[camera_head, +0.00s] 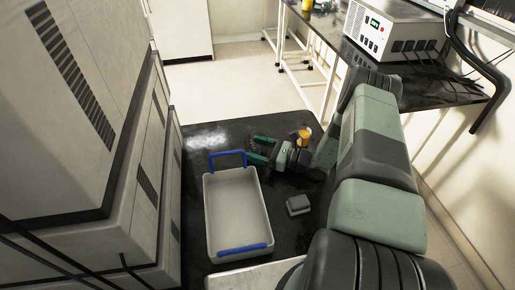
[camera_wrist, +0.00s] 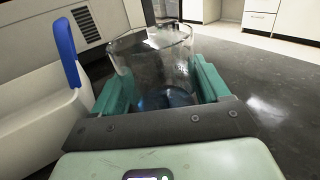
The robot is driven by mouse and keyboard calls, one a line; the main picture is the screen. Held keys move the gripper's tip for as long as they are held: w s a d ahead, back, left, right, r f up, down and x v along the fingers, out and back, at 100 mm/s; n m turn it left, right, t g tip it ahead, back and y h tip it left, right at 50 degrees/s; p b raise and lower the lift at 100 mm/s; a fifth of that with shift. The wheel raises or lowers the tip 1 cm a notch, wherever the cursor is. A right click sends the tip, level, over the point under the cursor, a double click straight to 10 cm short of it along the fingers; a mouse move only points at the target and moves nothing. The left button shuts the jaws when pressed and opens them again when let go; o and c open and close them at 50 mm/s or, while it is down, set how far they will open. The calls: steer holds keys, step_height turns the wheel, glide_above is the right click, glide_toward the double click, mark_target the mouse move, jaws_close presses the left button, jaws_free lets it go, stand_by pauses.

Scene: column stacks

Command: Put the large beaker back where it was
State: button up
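The large beaker (camera_wrist: 150,62) is clear glass and stands upright in the wrist view, between the two teal fingers of my gripper (camera_wrist: 160,88). Both fingers appear to sit against its sides, so my gripper seems shut on it. Its lower part is partly hidden by the gripper body. In the head view my gripper (camera_head: 259,150) is low over the dark bench top (camera_head: 275,235), just beyond the tray. The glass is too faint there to make out clearly.
A white tray (camera_head: 208,215) with blue handles stands close to my gripper. A small grey block (camera_head: 298,205) lies right of the tray. An orange-topped container (camera_head: 304,135) is beside my wrist. Tall grey cabinets (camera_head: 95,120) border the left. The bench top beyond the tray is clear.

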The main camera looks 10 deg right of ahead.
steer(key=o, duration=0.4)
steer(key=shift+o, duration=0.2)
steer(key=v, duration=1.2)
steer(key=shift+r, duration=0.15)
